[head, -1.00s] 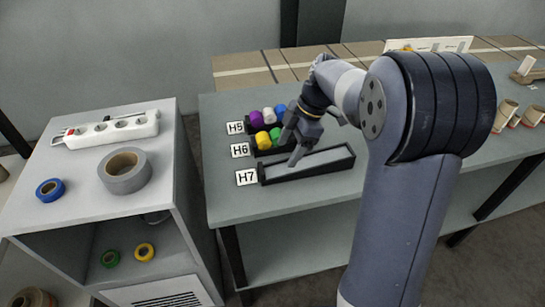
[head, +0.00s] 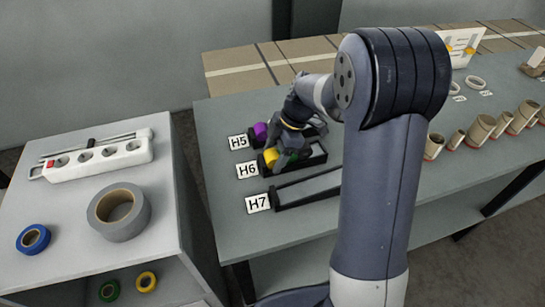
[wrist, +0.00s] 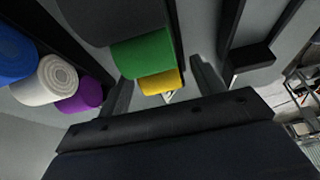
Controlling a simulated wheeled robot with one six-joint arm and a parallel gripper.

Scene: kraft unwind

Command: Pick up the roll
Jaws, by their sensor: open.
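Several coloured rolls lie in black trays on the bench, and I cannot tell which one the task means. In the wrist view, a green roll (wrist: 145,53) and a yellow roll (wrist: 158,82) lie in line between the fingers of my open gripper (wrist: 161,80), with a dark grey shape (wrist: 100,20) beyond the green. In the head view, my gripper (head: 288,155) is down at the H6 tray, beside the yellow roll (head: 270,157), and hides part of the tray. The purple roll (head: 260,131) is in the H5 tray; white (wrist: 48,82) and blue (wrist: 14,62) rolls lie beside it.
The H7 tray (head: 272,199) is empty where visible, in front of H6. A cabinet at left bears a power strip (head: 100,157), a grey tape roll (head: 119,212) and a blue tape roll (head: 33,239). Cardboard tubes (head: 482,130) stand at the right of the bench.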

